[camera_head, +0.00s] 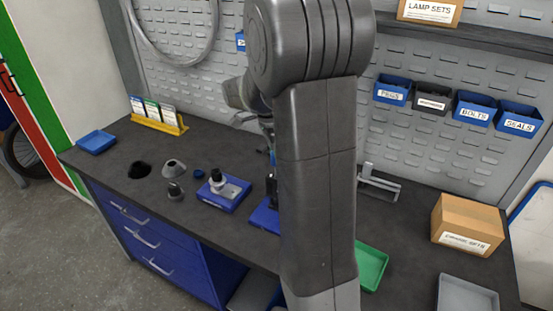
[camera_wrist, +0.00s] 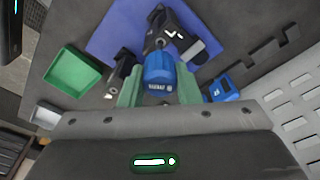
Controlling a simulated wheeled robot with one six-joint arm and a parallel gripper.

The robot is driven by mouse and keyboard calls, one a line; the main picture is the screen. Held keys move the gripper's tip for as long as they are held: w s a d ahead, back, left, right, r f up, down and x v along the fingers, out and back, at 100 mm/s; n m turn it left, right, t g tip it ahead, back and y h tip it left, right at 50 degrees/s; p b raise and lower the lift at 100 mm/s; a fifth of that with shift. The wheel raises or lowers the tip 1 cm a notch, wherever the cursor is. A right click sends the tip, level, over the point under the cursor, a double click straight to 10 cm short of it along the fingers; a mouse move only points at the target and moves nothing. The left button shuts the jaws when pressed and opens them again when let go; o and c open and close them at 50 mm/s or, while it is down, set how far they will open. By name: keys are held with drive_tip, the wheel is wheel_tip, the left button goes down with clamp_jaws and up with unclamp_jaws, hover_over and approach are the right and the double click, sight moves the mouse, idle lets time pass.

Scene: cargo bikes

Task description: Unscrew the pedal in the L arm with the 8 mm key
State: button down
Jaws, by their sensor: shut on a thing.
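My gripper (camera_wrist: 159,91) shows in the wrist view, its two green fingers shut on a blue block-shaped thing (camera_wrist: 159,68) with small white lettering that I cannot read clearly; it may be the key's handle. Just beyond it, a black arm (camera_wrist: 158,37) with a white L-like mark stands on a blue mat (camera_wrist: 115,33). A second black part (camera_wrist: 122,75) with a small white label stands left of the gripper. The pedal and any key tip cannot be made out. In the head view my arm hides the gripper and most of the mat (camera_head: 264,217).
A green tray (camera_wrist: 72,74) lies left in the wrist view. A small blue device (camera_wrist: 223,89) sits right of the fingers. In the head view a cardboard box (camera_head: 467,224) and a grey tray (camera_head: 467,292) stand right; a blue fixture base (camera_head: 222,195) is left.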

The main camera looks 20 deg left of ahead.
drive_tip(key=shift+r, duration=0.3)
drive_tip(key=shift+w+r+p, duration=0.1)
drive_tip(key=shift+r+p, duration=1.8)
drive_tip(key=shift+r, duration=0.55)
